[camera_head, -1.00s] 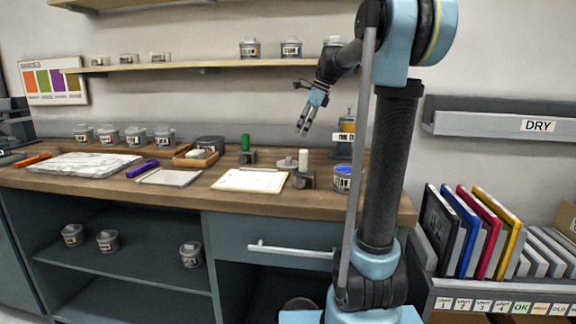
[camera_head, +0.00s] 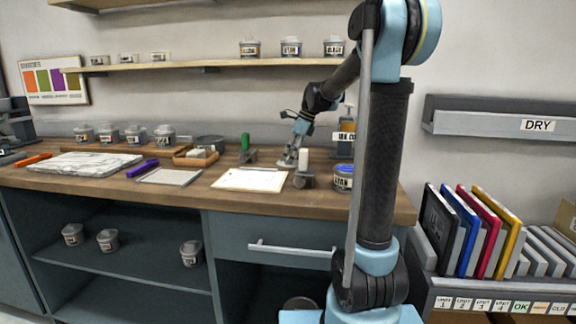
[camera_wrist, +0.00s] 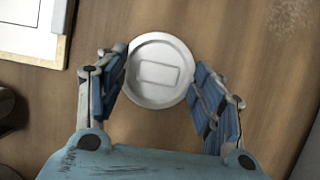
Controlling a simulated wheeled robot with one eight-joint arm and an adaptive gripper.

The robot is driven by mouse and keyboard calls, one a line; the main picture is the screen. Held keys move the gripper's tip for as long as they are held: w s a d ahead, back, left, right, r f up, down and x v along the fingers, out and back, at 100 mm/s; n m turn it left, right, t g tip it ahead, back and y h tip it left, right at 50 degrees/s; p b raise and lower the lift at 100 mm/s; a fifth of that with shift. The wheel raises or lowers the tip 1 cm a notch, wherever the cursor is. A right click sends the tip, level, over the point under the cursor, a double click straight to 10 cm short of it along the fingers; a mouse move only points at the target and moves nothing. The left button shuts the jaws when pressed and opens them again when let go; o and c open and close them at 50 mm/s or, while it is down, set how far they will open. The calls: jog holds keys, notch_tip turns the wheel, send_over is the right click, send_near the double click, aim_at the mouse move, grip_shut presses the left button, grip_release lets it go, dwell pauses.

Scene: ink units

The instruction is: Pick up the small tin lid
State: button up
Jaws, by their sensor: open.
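The small tin lid (camera_wrist: 158,70) is a round, pale grey disc with a raised rim and a rectangular mark in its middle. In the wrist view it lies flat on the wooden worktop, near the top centre. My gripper (camera_wrist: 160,85) is open, with one blue-padded finger on each side of the lid. The left finger is very close to the rim; I cannot tell if it touches.
A white sheet on a board (camera_head: 250,179) lies left of my gripper. A green-handled tool (camera_head: 246,148) stands to the left.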

jog(key=shift+a+f, duration=0.1)
jog(key=shift+f, duration=0.15)
jog(key=c, duration=1.1)
